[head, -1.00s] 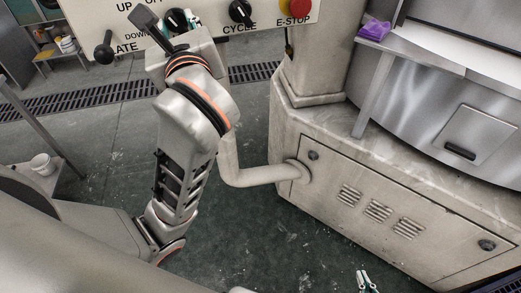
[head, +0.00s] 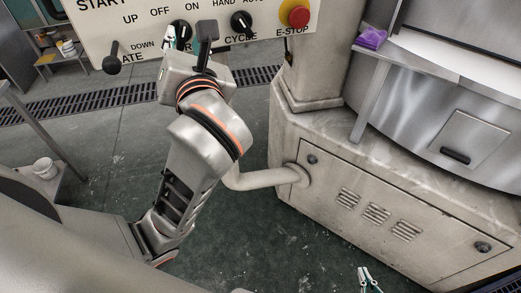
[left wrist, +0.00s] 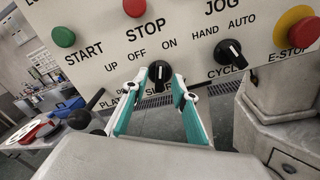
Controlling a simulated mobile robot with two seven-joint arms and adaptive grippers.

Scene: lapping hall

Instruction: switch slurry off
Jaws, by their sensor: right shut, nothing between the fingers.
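The slurry knob (left wrist: 160,73) is a black rotary switch on the pale control panel, below the printed words OFF and ON. It also shows in the head view (head: 181,32). Its handle stands roughly upright, but I cannot tell clearly which word it points to. My left gripper (left wrist: 160,80) is open, its two teal-padded fingers on either side of the knob in the left wrist view. I cannot tell whether they touch it. The fingers partly cover the SLURRY label. In the head view my left gripper (head: 188,42) reaches up to the panel. My right gripper (head: 367,279) is shut and empty at the bottom edge.
The panel also carries a HAND/AUTO cycle knob (left wrist: 231,53), a red E-STOP (left wrist: 296,26), a red STOP button (left wrist: 135,7), a green START button (left wrist: 63,37) and a black-knobbed plate lever (head: 112,65). The machine cabinet (head: 330,210) stands right of my left arm.

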